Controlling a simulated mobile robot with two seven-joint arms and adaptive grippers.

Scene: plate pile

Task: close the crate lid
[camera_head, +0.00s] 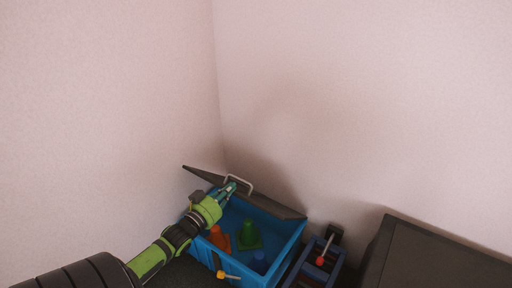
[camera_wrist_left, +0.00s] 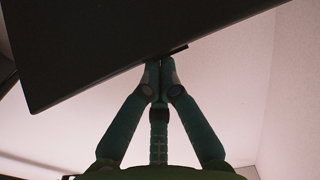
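The blue crate (camera_head: 277,232) stands in the corner, with orange, green and blue pieces inside. Its dark grey lid (camera_head: 272,206) is open and tilted up along the crate's far side, with a pale handle (camera_head: 240,180) on it. My left gripper (camera_head: 231,187) is over the crate, at the lid by the handle. In the left wrist view the lid (camera_wrist_left: 110,45) fills the top, and the left gripper's (camera_wrist_left: 164,62) fingers come together at its lower edge. They look shut; I cannot tell whether they touch the lid. My right gripper is not in view.
A blue frame with a red-knobbed lever (camera_head: 320,262) stands right of the crate. A yellow-knobbed lever (camera_head: 222,275) is at the crate's near side. A dark cabinet (camera_head: 430,255) is at the lower right. Pale walls meet closely behind the crate.

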